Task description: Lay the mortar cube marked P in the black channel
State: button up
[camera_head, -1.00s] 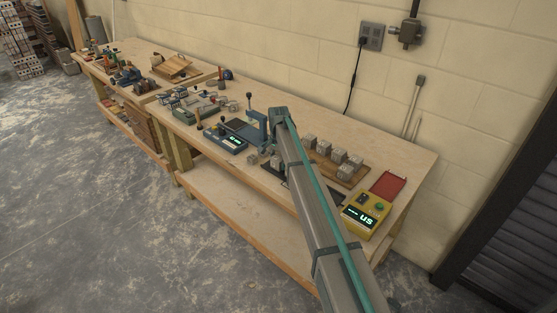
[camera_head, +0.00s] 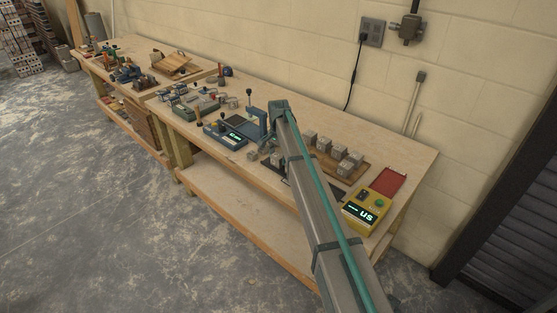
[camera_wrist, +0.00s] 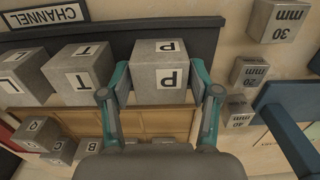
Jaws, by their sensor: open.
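The grey mortar cube marked P (camera_wrist: 160,72) sits between the two fingers of my open gripper (camera_wrist: 160,80) in the wrist view, its letter upside down. One finger is on each side of it; I cannot tell whether they touch it. The cube is in line with grey cubes marked T (camera_wrist: 80,75) and L (camera_wrist: 25,77), at the black channel (camera_wrist: 120,32) labelled CHANNEL. The cubes hide part of the channel, and I cannot tell exactly how P rests. In the head view my arm hides the gripper and cube P.
More lettered cubes, including Q (camera_wrist: 38,132), stand near my gripper. Blocks marked 30 mm (camera_wrist: 277,20) and 40 mm (camera_wrist: 240,117) lie to the right. In the head view, several cubes stand on a brown board (camera_head: 352,178), near a yellow meter (camera_head: 367,212) and red tray (camera_head: 388,184).

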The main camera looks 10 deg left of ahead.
aim_at(278, 155)
notch_tip(278, 155, up, 11)
jog(key=b, duration=0.3)
jog(key=shift+f, duration=0.1)
